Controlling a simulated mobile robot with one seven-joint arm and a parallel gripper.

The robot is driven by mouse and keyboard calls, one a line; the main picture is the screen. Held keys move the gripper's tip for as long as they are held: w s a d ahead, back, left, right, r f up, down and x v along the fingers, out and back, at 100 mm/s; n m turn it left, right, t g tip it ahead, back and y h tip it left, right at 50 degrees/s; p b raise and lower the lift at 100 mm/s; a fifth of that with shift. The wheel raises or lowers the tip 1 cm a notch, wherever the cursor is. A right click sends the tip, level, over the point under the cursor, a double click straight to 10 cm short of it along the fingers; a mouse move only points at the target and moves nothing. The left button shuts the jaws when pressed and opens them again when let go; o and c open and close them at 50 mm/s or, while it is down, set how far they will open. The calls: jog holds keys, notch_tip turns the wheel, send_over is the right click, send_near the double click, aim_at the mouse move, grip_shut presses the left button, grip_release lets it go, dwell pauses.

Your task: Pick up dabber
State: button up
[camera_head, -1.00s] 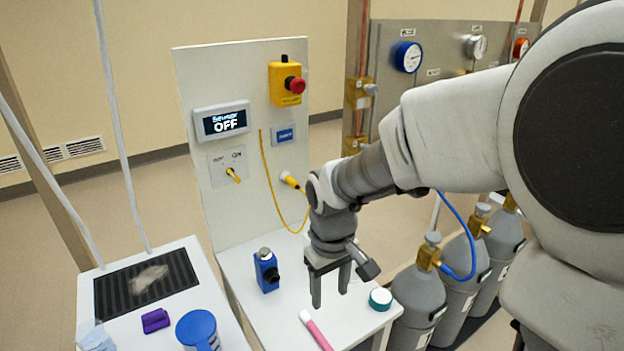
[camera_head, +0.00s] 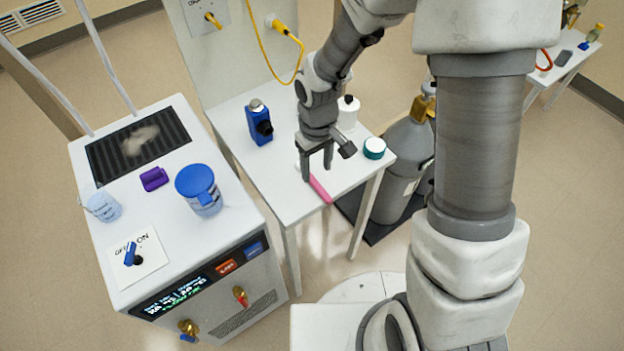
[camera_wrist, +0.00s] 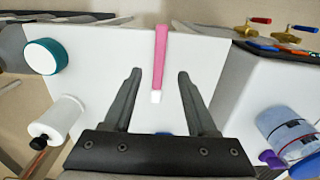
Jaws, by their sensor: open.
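The dabber looks to be the pink stick with a white tip (camera_head: 320,190). It lies on the white table near its front edge, and my gripper hides part of it in the head view. In the wrist view the pink dabber (camera_wrist: 161,50) runs down from the top edge, with its white tip between the fingers in the picture. My gripper (camera_head: 317,172) is above the table over the dabber, open with nothing between its fingers. In the wrist view the gripper (camera_wrist: 159,74) has its two fingers wide apart, one on each side of the dabber's line.
A blue bottle-like device (camera_head: 259,125) stands left of my gripper. A white bottle with a black cap (camera_head: 347,113) and a teal-edged round jar (camera_head: 374,148) stand to the right. Grey cylinders (camera_head: 405,150) stand beyond the table.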

aim_at(317, 184)
jog(key=shift+d+f, duration=0.1)
jog(key=shift+f, duration=2.75)
grip_shut()
